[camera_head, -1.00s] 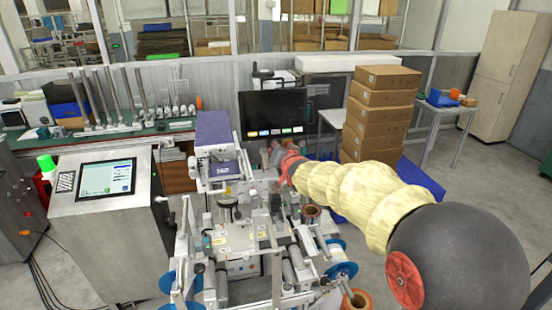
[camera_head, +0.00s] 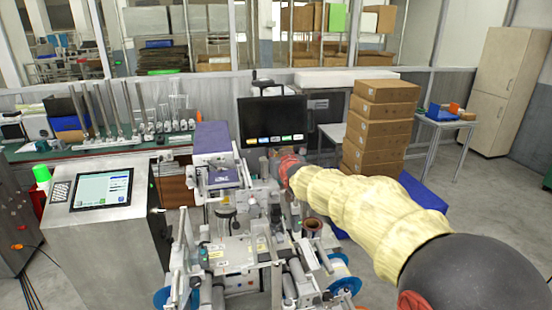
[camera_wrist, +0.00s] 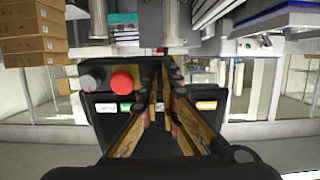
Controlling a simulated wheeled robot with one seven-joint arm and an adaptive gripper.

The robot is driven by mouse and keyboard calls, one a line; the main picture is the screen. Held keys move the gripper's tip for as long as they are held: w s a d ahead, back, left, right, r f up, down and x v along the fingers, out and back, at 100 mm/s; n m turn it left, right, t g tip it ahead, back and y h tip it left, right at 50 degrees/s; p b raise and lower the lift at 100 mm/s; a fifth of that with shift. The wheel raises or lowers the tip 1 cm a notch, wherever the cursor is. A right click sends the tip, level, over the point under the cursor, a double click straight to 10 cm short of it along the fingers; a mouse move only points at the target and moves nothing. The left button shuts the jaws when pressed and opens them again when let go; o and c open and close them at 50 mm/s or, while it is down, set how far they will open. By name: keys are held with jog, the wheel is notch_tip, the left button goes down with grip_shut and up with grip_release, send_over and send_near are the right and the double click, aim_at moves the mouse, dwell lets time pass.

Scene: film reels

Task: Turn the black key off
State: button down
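A black panel (camera_wrist: 105,129) fills the middle of the wrist view. It carries a grey knob (camera_wrist: 91,81), a red round button (camera_wrist: 123,82) and a row of small coloured labels. My gripper (camera_wrist: 163,92) is in front of the panel, right of the red button, its two tan-and-black fingers angled in close together with a narrow gap. I cannot make out the black key; the fingers hide the panel there. Whether they touch anything is unclear. In the head view my gripper (camera_head: 280,167) is small, just below a dark screen (camera_head: 273,118), and its fingertips are not clear.
A machine with rollers and blue reels (camera_head: 235,240) stands in front of me. A console with a touchscreen (camera_head: 102,190) is at left. Stacked cardboard boxes (camera_head: 378,130) and a small table (camera_head: 440,125) stand at right. Open floor shows at far right.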

jog(key=c, duration=2)
grip_release()
jog(key=shift+c, duration=0.2)
jog(key=shift+s, duration=0.1)
jog(key=v, duration=1.1)
jog(key=shift+s, duration=0.4)
jog(key=shift+r, duration=0.1)
